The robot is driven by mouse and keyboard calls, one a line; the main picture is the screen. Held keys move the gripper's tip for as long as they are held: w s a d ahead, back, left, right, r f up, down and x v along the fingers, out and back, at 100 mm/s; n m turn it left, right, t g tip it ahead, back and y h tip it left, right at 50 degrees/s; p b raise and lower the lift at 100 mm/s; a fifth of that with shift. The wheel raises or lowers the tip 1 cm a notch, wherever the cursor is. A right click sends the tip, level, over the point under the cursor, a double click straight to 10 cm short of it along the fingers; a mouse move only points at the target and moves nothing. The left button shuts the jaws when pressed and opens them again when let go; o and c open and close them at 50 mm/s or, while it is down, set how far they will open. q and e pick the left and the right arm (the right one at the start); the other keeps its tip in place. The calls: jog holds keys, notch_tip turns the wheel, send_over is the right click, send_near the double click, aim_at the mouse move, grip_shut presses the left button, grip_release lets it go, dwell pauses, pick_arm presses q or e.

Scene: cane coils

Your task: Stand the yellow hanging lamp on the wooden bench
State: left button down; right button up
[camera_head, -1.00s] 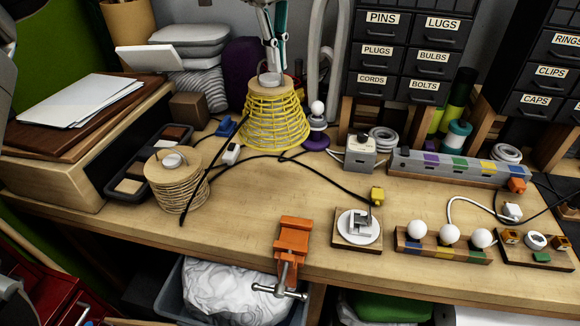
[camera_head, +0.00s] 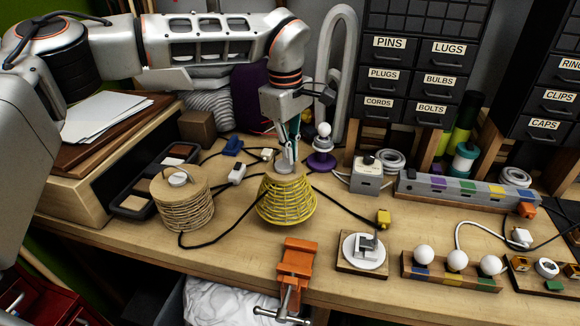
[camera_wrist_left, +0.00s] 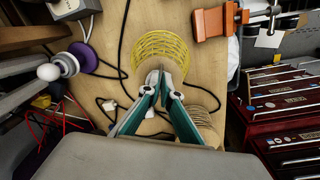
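The yellow hanging lamp (camera_head: 287,203) is a wire-ring shade with a wooden cap. It is upright or nearly so, over the middle of the wooden bench (camera_head: 232,262); whether its lower rim touches the top I cannot tell. My left gripper (camera_head: 287,160) comes down from above, its fingers close together on the fitting at the lamp's top. In the left wrist view the lamp (camera_wrist_left: 160,50) lies just past the fingertips (camera_wrist_left: 160,80), which hide part of its cap. My right gripper is in neither current view.
A cane coil lamp (camera_head: 182,197) stands to the left, with a black cord between. An orange vise (camera_head: 296,262) sits in front at the bench edge. A purple-based bulb holder (camera_head: 322,150) stands behind. A white round fixture (camera_head: 364,250) lies to the right.

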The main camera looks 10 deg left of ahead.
aim_at(290, 168)
pick_arm(q)
notch_tip(290, 168, down, 4)
jog(key=shift+r, duration=0.2)
jog(key=shift+f, duration=0.45)
jog(key=c, duration=2.3)
grip_release()
pick_arm(e)
jog(key=shift+d+f, duration=0.1)
jog(key=shift+d, duration=0.1)
jog(key=shift+s, duration=0.1)
pick_arm(q)
jog(key=shift+r, duration=0.5)
jog(key=r, duration=1.1)
jog(key=shift+s+a+b, duration=0.2)
jog(key=shift+s+b, duration=0.15)
jog(key=shift+s, duration=0.05)
pick_arm(e)
jog(key=shift+w+a+r, duration=0.25)
jog(key=shift+w+a, duration=0.1)
jog(key=shift+a, duration=0.1)
jog(key=shift+s+f, duration=0.1)
jog(key=shift+f, duration=0.05)
